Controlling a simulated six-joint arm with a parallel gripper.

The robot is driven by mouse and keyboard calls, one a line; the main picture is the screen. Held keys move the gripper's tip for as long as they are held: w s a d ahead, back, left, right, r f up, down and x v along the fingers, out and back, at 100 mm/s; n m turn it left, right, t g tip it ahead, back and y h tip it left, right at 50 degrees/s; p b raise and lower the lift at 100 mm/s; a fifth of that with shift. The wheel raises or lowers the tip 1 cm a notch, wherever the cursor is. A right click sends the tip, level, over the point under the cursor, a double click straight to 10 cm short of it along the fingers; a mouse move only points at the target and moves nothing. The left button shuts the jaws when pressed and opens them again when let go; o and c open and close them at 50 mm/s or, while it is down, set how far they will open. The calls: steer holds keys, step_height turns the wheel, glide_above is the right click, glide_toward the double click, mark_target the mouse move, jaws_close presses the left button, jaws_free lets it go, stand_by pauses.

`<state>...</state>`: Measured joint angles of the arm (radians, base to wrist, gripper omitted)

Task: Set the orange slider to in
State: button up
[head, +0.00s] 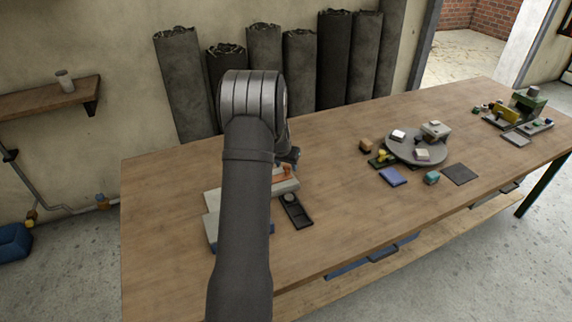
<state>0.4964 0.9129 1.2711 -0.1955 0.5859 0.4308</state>
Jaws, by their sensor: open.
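The orange slider (287,172) shows as a small orange piece on a pale grey block unit (283,189) on the left part of the workbench. My arm stands in front of much of this unit and hides its middle. A small dark part of my gripper (289,157) shows just right of my arm, close to the orange slider in the picture. Most of the gripper and its fingertips are hidden behind my arm. I cannot tell whether it touches the slider. I see nothing held in it.
A black tray with a round grey part (296,211) lies right of the unit. A grey round turntable (416,148) with small blocks stands further right. A green and yellow fixture (526,107) is at the far right. Dark sheet rolls (334,60) lean on the wall behind.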

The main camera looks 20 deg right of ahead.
jaws_close()
steer(key=shift+a, duration=1.95)
jaws_free()
steer(key=v, duration=1.7)
steer(key=shift+r, duration=0.2)
steer(key=shift+s, duration=0.1)
